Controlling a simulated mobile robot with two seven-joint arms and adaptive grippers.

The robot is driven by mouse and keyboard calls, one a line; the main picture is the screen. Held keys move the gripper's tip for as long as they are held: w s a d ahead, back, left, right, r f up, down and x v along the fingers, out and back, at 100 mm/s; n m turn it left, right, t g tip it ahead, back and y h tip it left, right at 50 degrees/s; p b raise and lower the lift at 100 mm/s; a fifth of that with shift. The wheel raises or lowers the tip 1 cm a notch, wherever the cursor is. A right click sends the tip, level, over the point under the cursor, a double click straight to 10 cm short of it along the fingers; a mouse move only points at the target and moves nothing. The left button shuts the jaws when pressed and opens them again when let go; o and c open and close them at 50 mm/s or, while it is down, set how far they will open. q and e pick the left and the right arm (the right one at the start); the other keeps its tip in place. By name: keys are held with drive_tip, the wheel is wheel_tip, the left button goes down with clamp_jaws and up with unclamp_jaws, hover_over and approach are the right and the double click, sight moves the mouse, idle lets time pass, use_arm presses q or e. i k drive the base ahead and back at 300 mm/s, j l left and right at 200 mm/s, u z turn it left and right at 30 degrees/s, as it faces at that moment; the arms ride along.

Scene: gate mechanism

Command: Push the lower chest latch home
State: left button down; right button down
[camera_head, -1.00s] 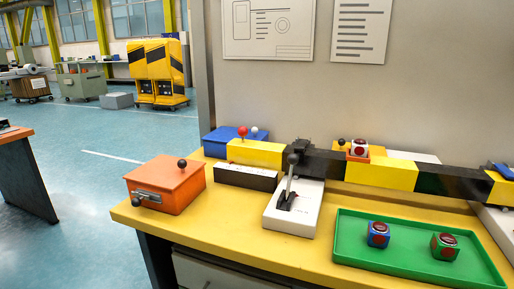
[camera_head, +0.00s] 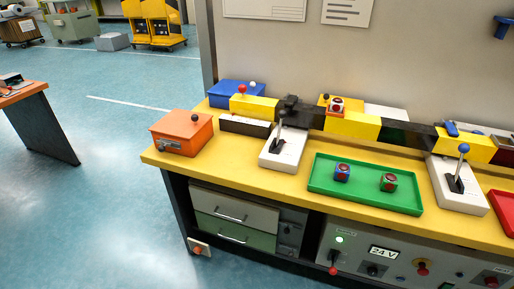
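Neither of my grippers is in view.
The yellow bench (camera_head: 243,175) also carries a lever on a white base (camera_head: 283,152), a green tray (camera_head: 365,188) with two button cubes, and a second, blue-knobbed lever (camera_head: 458,190). Drawers (camera_head: 233,211) and a control panel (camera_head: 388,262) are below. Open floor lies left.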

sight(291, 255)
drive_tip(key=k+l+u, duration=0.35)
drive_tip(key=k+l, duration=0.6)
drive_tip(key=k, duration=0.1)
